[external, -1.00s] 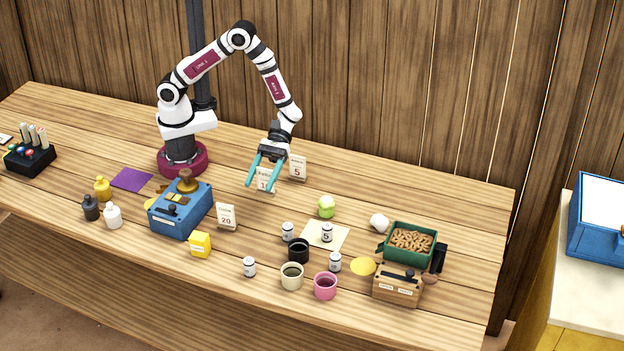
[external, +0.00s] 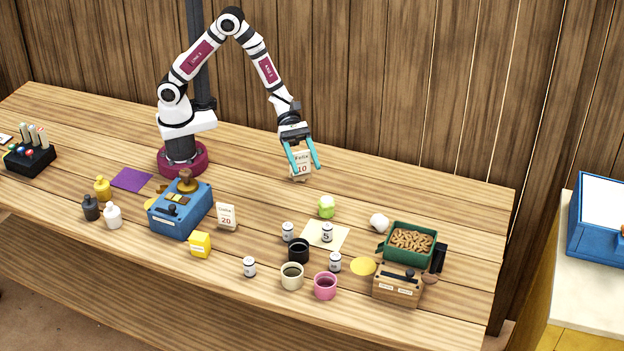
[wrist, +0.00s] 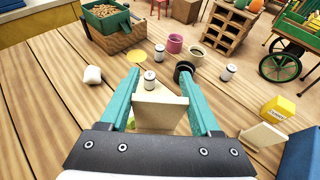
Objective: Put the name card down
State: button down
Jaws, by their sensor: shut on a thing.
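My gripper (external: 303,169) is shut on a cream name card (external: 300,160) that reads "Felix 10". The card is roughly upright between the teal fingers, toward the back of the table. In the wrist view the card (wrist: 160,112) spans the gap between both fingers. I cannot tell whether its lower edge touches the tabletop. Another card, reading "20" (external: 227,217), stands on the table beside the blue box (external: 180,212). The card marked "5" is hidden, apparently behind the held card.
A green ball-like item (external: 326,207), a cream sheet (external: 340,240) with a small jar and a white lump (external: 379,223) lie in front and to the right. Cups, jars and a green tray (external: 388,246) stand farther forward. Bare wood lies left of my gripper.

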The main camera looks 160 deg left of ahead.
jog(key=shift+n+y, duration=0.3)
jog(key=shift+y, duration=0.1)
jog(key=shift+s+a+f, duration=0.7)
jog(key=shift+a+f, duration=1.15)
jog(key=shift+a, duration=0.25)
jog(key=shift+s+a+f, duration=0.7)
jog(key=shift+a+f, duration=1.1)
jog(key=shift+a, duration=0.25)
jog(key=shift+s+a+f, duration=0.7)
jog(key=shift+a+f, duration=1.15)
jog(key=shift+a, duration=0.25)
jog(key=shift+f, duration=0.1)
jog(key=shift+c, duration=0.5)
grip_release()
